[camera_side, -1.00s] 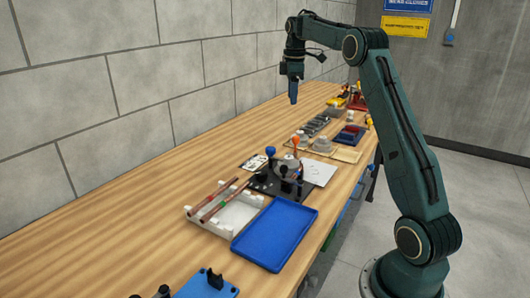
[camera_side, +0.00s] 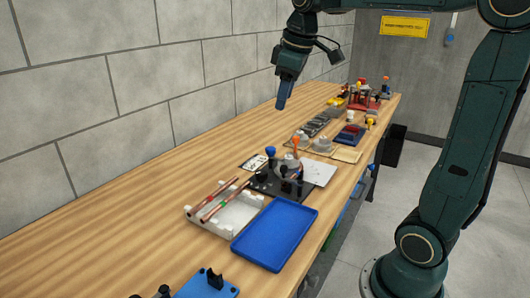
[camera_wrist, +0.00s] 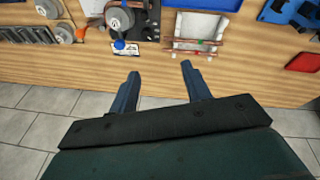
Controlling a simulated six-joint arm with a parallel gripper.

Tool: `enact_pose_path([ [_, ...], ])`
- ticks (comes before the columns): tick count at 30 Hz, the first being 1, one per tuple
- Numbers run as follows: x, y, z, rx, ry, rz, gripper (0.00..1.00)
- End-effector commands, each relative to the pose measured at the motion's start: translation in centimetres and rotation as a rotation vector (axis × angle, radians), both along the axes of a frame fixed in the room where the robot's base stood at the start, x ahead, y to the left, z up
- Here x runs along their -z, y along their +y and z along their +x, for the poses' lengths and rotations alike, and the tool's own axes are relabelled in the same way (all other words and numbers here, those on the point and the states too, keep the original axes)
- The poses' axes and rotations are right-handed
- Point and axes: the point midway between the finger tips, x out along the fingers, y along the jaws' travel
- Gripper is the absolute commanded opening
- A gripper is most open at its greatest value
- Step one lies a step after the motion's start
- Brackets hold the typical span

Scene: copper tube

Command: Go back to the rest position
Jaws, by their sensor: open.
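My gripper (camera_side: 284,97) is high above the wooden bench (camera_side: 130,235), with its blue fingers pointing down. In the wrist view my gripper (camera_wrist: 160,80) shows two blue fingers apart with nothing between them. Copper tubes (camera_side: 222,200) lie across a white holder (camera_side: 235,215) on the bench, well below the gripper. The holder also shows in the wrist view (camera_wrist: 185,42). A black fixture (camera_side: 268,184) with blue and orange knobs stands behind the holder.
An empty blue tray (camera_side: 275,235) lies beside the holder near the bench's front edge. A blue block with black supports (camera_side: 208,284) is in the foreground. Small parts and trays stand farther back. A block wall (camera_side: 100,100) runs behind the bench. The air around my gripper is clear.

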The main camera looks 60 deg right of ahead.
Motion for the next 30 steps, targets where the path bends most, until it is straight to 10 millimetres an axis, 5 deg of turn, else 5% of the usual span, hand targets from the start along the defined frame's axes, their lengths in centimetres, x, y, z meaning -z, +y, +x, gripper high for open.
enact_pose_path([
  [15,3.9,8.1,-10.4,0.140,-0.150,0.091,0.48],
  [24,7.6,10.4,-15.2,0.209,-0.214,0.160,0.48],
  [30,8.6,10.8,-16.3,0.228,-0.230,0.180,0.48],
])
